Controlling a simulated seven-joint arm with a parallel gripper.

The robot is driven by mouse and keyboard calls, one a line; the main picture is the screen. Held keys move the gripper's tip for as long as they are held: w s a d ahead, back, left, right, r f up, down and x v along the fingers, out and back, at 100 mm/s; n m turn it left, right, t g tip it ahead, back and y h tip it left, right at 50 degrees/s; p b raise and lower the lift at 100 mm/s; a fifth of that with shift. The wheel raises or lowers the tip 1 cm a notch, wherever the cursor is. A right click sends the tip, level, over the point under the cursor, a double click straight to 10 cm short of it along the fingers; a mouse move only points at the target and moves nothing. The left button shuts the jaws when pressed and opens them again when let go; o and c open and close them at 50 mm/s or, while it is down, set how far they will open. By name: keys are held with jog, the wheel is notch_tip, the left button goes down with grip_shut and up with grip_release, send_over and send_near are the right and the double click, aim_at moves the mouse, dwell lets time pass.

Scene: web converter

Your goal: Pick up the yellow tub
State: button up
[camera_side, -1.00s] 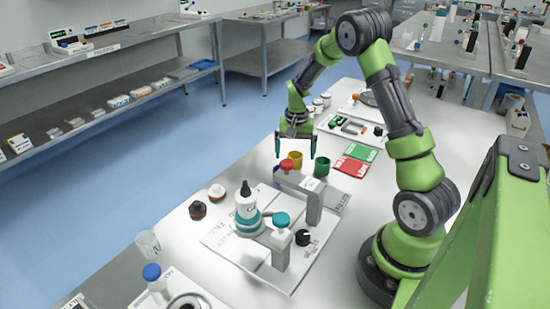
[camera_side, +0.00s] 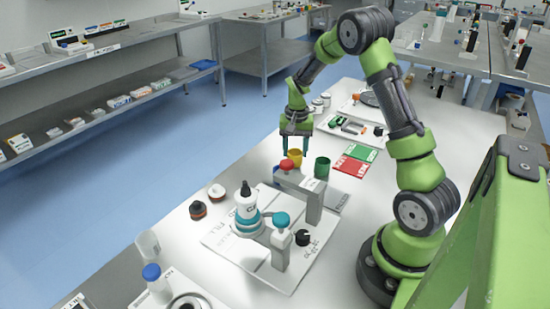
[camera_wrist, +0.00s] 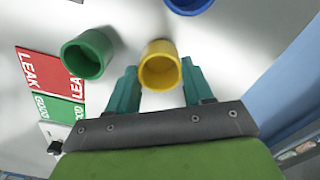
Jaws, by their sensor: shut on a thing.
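The yellow tub (camera_side: 295,158) stands upright, partly hidden by the red-capped fixture in the side view. In the wrist view the yellow tub (camera_wrist: 160,72), open end towards the camera, is between the two teal fingers. My gripper (camera_side: 296,151) points down with a finger on each side of the tub, shut on it. The fingertips also show in the wrist view (camera_wrist: 160,76). From the side I cannot tell whether the tub touches the table.
A green tub (camera_side: 321,167) stands close by on the right. Red (camera_side: 350,166) and green (camera_side: 361,152) cards lie beyond it. A grey fixture with a red cap (camera_side: 287,165) stands just in front. A blue round thing (camera_wrist: 188,4) shows at the wrist view's top edge.

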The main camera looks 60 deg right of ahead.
jog(key=shift+r, duration=2.55)
